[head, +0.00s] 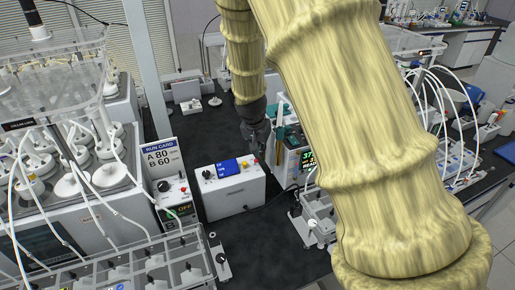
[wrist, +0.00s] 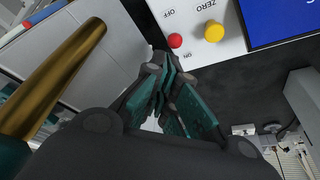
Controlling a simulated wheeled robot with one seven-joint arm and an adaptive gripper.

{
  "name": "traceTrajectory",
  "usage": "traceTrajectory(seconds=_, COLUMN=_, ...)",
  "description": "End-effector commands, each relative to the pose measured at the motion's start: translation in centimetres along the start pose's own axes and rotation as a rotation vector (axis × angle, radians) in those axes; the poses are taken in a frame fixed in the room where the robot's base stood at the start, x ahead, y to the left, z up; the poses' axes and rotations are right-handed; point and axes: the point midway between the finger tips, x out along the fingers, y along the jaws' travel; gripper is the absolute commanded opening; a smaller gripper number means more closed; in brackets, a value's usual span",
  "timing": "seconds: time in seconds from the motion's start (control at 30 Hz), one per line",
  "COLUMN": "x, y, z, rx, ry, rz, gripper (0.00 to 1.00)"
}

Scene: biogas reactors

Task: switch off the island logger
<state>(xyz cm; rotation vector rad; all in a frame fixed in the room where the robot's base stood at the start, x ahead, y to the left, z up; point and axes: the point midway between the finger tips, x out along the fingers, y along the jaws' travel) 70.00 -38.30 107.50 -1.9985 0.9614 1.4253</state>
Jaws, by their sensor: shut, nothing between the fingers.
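A white box with a blue screen (head: 230,186), seemingly the logger, stands on the dark bench in the head view; no name on it is readable. Its panel (wrist: 208,48) is at the top of the wrist view, with a red switch knob (wrist: 175,41) between the words OFF and ON, nearer ON. A yellow ZERO knob (wrist: 214,31) sits beside it. My gripper (head: 261,151) is at the box's right rear. In the wrist view my gripper (wrist: 166,82) is shut and empty, its tips just short of the red knob; contact cannot be told.
A run card sign (head: 163,158) and a unit showing OFF (head: 180,208) stand left of the box. A device with a lit display (head: 291,158) stands close to its right. A clear rack (head: 130,268) fills the front left.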

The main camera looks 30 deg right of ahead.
Motion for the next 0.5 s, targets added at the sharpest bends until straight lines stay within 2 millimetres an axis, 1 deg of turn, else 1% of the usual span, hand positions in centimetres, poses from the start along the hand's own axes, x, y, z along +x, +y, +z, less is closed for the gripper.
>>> traceTrajectory(seconds=0.5, x=-1.5, y=-0.1, z=-0.5, rx=0.0, ry=0.001, rz=-0.001, gripper=0.0)
